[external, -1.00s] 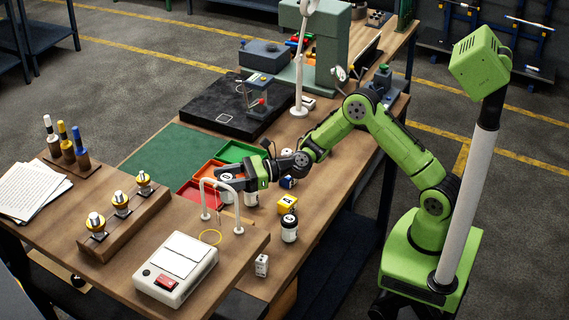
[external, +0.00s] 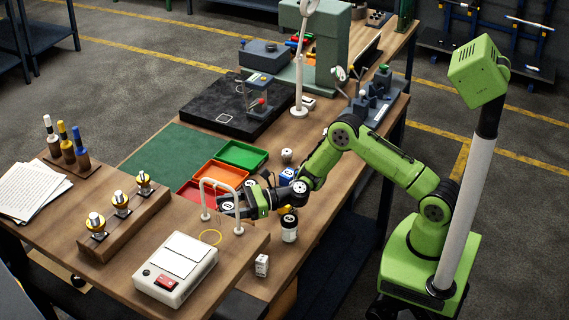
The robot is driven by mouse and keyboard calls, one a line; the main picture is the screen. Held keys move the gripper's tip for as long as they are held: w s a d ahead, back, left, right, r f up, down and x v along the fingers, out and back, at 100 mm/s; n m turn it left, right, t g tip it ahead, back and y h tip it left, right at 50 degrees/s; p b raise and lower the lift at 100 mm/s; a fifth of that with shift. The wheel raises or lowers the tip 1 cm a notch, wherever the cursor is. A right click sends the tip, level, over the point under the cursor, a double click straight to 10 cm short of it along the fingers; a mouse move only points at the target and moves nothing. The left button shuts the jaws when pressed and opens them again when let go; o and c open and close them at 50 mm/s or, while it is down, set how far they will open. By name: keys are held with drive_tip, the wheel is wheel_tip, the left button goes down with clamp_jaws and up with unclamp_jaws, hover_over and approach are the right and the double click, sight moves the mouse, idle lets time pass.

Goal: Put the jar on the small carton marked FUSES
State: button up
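My gripper (external: 230,207) is low over the near part of the bench, beside the white arched stand. It appears shut on a small white jar (external: 227,208) with a dark mark on top; the fingers hide part of it. A small white carton (external: 261,265) with dark print stands at the bench's near right edge, apart from the gripper. Its print is too small to read, so I cannot tell whether it says FUSES. A blue and white block (external: 287,175) is behind the arm. A yellow block is mostly hidden by my arm.
A white jar with a black lid (external: 289,229) stands right of the gripper. Another white lidded jar (external: 249,184) stands just behind it. The white arched stand (external: 205,199) is close at the left. Green (external: 243,153) and orange (external: 218,174) trays lie behind.

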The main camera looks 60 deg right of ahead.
drive_tip(key=shift+o, duration=1.4)
drive_tip(key=shift+r, duration=0.25)
drive_tip(key=b+v, duration=0.2)
drive_tip(key=v, duration=0.9)
drive_tip(key=s+a+r+n+g+h, duration=0.15)
drive_tip(key=s+n+g, duration=0.35)
drive_tip(key=n, duration=0.5)
drive_tip(key=s+a+r+n+g+h, duration=0.1)
drive_tip(key=s+r+n+g+h, duration=0.15)
drive_tip(key=s+n, duration=0.6)
drive_tip(key=s+d+r+n+h, duration=0.3)
drive_tip(key=s+d+n+h, duration=0.1)
drive_tip(key=s+d, duration=0.4)
drive_tip(key=s+d+r+n+h, duration=0.4)
drive_tip(key=s+d, duration=0.4)
drive_tip(key=d, duration=0.1)
drive_tip(key=shift+s+h, duration=0.25)
drive_tip(key=shift+h, duration=0.15)
